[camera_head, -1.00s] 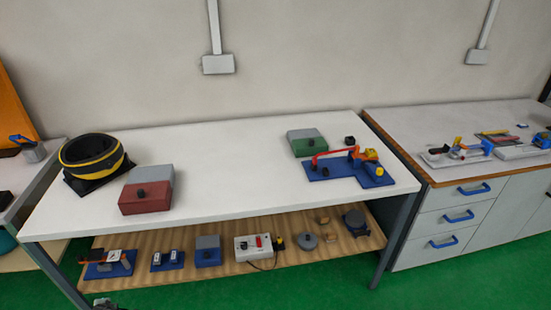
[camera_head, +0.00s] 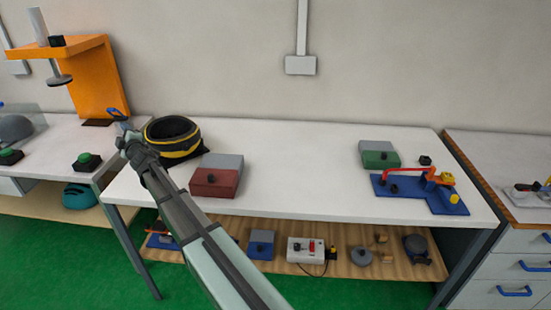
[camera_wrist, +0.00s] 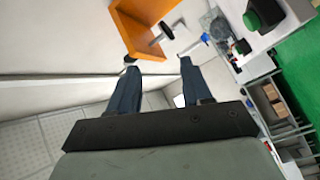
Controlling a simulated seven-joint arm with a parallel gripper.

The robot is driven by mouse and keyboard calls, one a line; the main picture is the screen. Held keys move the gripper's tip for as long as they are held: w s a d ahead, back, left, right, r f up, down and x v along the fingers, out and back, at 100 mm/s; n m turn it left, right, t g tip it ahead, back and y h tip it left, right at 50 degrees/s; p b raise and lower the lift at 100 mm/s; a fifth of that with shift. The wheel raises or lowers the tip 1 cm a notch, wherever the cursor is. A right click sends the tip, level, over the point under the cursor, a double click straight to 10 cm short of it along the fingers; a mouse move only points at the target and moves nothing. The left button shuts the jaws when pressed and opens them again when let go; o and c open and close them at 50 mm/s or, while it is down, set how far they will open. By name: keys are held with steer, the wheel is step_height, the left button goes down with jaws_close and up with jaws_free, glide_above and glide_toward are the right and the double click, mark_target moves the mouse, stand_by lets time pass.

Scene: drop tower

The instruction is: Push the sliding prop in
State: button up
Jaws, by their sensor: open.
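The orange drop tower (camera_head: 93,75) stands on the left bench. A pale upright cylinder (camera_head: 38,27) and a small black block (camera_head: 57,41) are on its top arm, and a grey disc on a rod (camera_head: 60,80) hangs below. I cannot tell which part is the sliding prop. My gripper (camera_head: 126,138) is raised near the gap between the left and middle benches, right of the tower and apart from it. In the wrist view my gripper (camera_wrist: 158,62) is open with nothing between its fingers, and the orange tower (camera_wrist: 133,33) lies beyond them.
Green buttons (camera_head: 87,161) sit on the left bench. A black-and-yellow ring (camera_head: 180,140) and a red-and-grey box (camera_head: 214,182) stand on the middle bench near my arm. A blue-based device (camera_head: 420,190) is at its right end. The bench's middle is clear.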

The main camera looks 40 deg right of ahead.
steer(key=d+r+m+t+h, duration=0.1)
steer(key=d+r+m+h, duration=0.15)
steer(key=d+r, duration=0.8)
steer(key=d+r+m+h, duration=0.1)
steer(key=d+r+h, duration=0.2)
steer(key=d+r, duration=0.7)
steer(key=s+d+f+m+g+h, duration=0.25)
steer(key=s+d, duration=0.55)
steer(key=d, duration=0.6)
steer(key=s+d+f+m+g+h, duration=0.2)
steer(key=s+d+f+m+g, duration=0.2)
steer(key=s+d, duration=0.75)
steer(key=s+d+f+m+g+h, duration=0.3)
steer(key=s+d+f, duration=0.15)
steer(key=d, duration=1.35)
steer(key=s+d+f+m+g, duration=0.35)
steer(key=s+d, duration=0.65)
steer(key=s, duration=0.6)
steer(key=m+g+y, duration=0.4)
steer(key=m+y, duration=0.1)
steer(key=y, duration=0.4)
glide_toward(456, 196)
steer(key=x, duration=0.9)
steer(key=shift+s+f, duration=0.1)
